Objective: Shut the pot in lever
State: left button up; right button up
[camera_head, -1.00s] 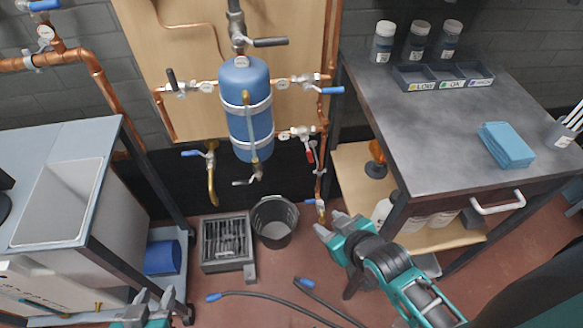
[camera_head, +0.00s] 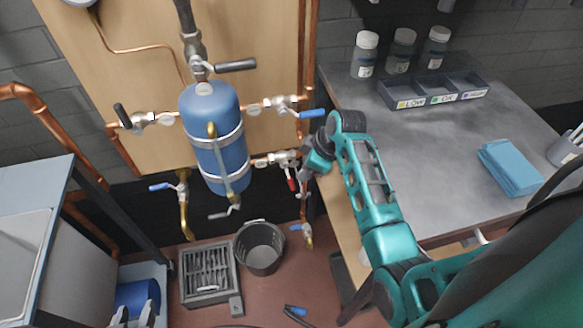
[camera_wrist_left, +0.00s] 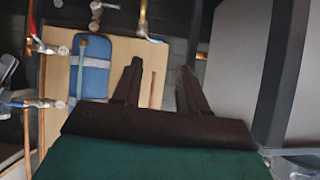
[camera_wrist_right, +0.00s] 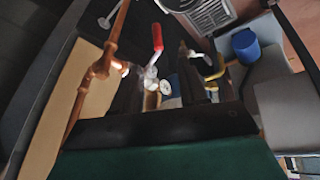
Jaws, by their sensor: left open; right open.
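The blue pot (camera_head: 213,145) hangs on the wooden board, with valves around it. I cannot read which lever is the pot in lever. A black lever (camera_head: 122,115) tilts up on the left pipe. A blue lever (camera_head: 312,113) lies along the upper right pipe. A red lever (camera_head: 291,184) hangs down across the lower right pipe. My right gripper (camera_head: 308,167) is open just right of the red lever's valve; in the right wrist view the red lever (camera_wrist_right: 157,37) shows beyond the open fingers, contact unclear. My left gripper (camera_head: 134,314) is open and empty at the bottom left.
A black handle (camera_head: 235,66) sits on the pipe above the pot. A bucket (camera_head: 260,248) and a grate box (camera_head: 207,275) stand on the floor below. The workbench (camera_head: 420,140) with jars, tray and blue cloths is on the right. A blue-grey cabinet (camera_head: 30,215) stands left.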

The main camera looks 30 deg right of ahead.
jog(key=b, duration=0.2)
send_over(292, 181)
jog(key=s+d, duration=0.1)
jog(key=s, duration=0.1)
notch_tip(292, 181, down, 5)
jog(key=shift+f, duration=0.2)
jog(key=b+x, duration=0.2)
jog(key=x, duration=0.3)
jog(key=shift+w+f, duration=0.1)
jog(key=shift+f, duration=0.15)
jog(key=shift+w+a+f+b, duration=0.1)
jog(key=shift+w+f+b, duration=0.15)
jog(key=shift+f+b, duration=0.25)
pick_arm(q)
jog(key=shift+w+d+f+h, duration=0.15)
jog(key=shift+w+d+f, duration=0.1)
jog(key=shift+d+f, duration=0.35)
jog(key=shift+w+d+f+h, duration=0.2)
jog(key=shift+d+f, duration=0.25)
jog(key=shift+f, duration=0.2)
pick_arm(e)
jog(key=shift+f, duration=0.1)
pick_arm(q)
jog(key=shift+r, duration=0.1)
pick_arm(e)
jog(key=c, duration=0.7)
pick_arm(q)
jog(key=shift+a, duration=0.15)
pick_arm(e)
grip_shut()
